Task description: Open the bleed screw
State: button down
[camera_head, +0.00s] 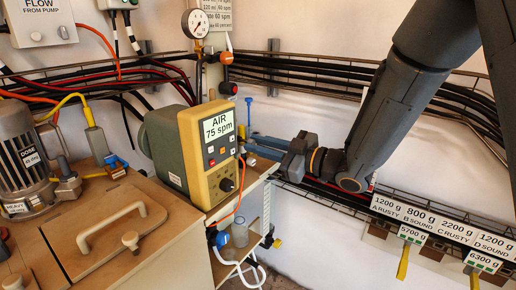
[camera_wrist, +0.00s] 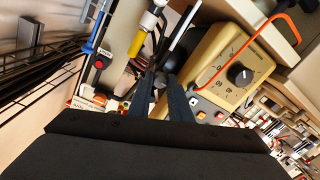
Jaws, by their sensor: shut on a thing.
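The dosing pump (camera_head: 207,150) is a yellow and grey box with a display reading "AIR 75 spm"; its yellow face with a black knob (camera_wrist: 240,75) shows at the right in the wrist view. My gripper (camera_head: 250,141) reaches in from the right, its fingertips beside the pump's right side. In the wrist view the fingers (camera_wrist: 163,82) are closed around a small part at the pump's side, apparently the bleed screw. The fingers mostly hide it, so its shape and turn cannot be told.
A pressure gauge (camera_head: 195,24) and orange fitting (camera_head: 226,58) stand behind the pump. A blue handle (camera_head: 248,108) is just above my gripper. A motor (camera_head: 22,150) and wooden lid (camera_head: 118,222) are at left. Weights with labels (camera_head: 440,222) hang at right.

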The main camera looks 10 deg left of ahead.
jog(key=n+b, duration=0.5)
jog(key=n, duration=0.3)
jog(key=shift+h+b, duration=0.3)
dwell(0.5)
jog(key=c, duration=1.6)
grip_release()
jog(key=shift+c, duration=0.2)
jog(key=v, duration=0.7)
jog(key=shift+s+d, duration=0.2)
jog(key=shift+d, duration=0.15)
jog(key=shift+w, duration=0.1)
